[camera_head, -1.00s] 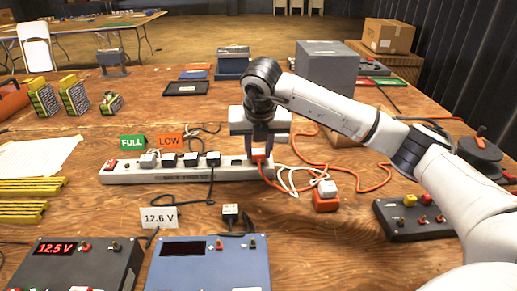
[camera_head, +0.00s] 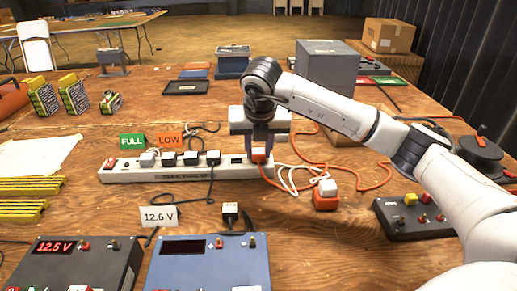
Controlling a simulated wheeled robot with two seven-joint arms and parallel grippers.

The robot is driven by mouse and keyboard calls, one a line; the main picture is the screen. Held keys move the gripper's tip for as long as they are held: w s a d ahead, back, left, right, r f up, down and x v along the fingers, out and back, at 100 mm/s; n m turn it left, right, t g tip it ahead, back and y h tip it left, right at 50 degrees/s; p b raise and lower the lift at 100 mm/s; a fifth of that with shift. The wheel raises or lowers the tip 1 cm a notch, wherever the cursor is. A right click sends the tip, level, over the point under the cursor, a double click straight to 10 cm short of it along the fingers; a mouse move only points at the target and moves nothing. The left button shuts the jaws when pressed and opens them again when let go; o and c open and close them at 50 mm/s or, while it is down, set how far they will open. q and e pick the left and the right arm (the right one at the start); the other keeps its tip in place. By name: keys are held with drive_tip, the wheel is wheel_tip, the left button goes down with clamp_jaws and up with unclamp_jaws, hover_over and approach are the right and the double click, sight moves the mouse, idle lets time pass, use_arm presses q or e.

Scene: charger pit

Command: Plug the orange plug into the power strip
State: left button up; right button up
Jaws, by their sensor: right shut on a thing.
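The white power strip (camera_head: 130,176) lies across the middle of the wooden table, with a red switch at its left end and several plugs in it. The orange plug (camera_head: 259,155) is at the strip's right end, upright, its orange cord running off to the right. My right gripper (camera_head: 259,147) is above the strip's right end, pointing down and shut on the orange plug. Whether the plug is fully seated in a socket is hard to tell. My left gripper is out of view.
An orange block with a white plug (camera_head: 326,198) and a white cord lie right of the strip. Black (camera_head: 75,266) and blue (camera_head: 208,268) charger boxes stand in front. A grey box (camera_head: 327,70) stands behind my right arm. FULL and LOW signs stand behind the strip.

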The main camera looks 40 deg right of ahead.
drive_tip(key=shift+f, duration=0.1)
drive_tip(key=o, duration=1.5)
drive_tip(key=shift+r+p, duration=2.5)
drive_tip(key=shift+r, duration=1.25)
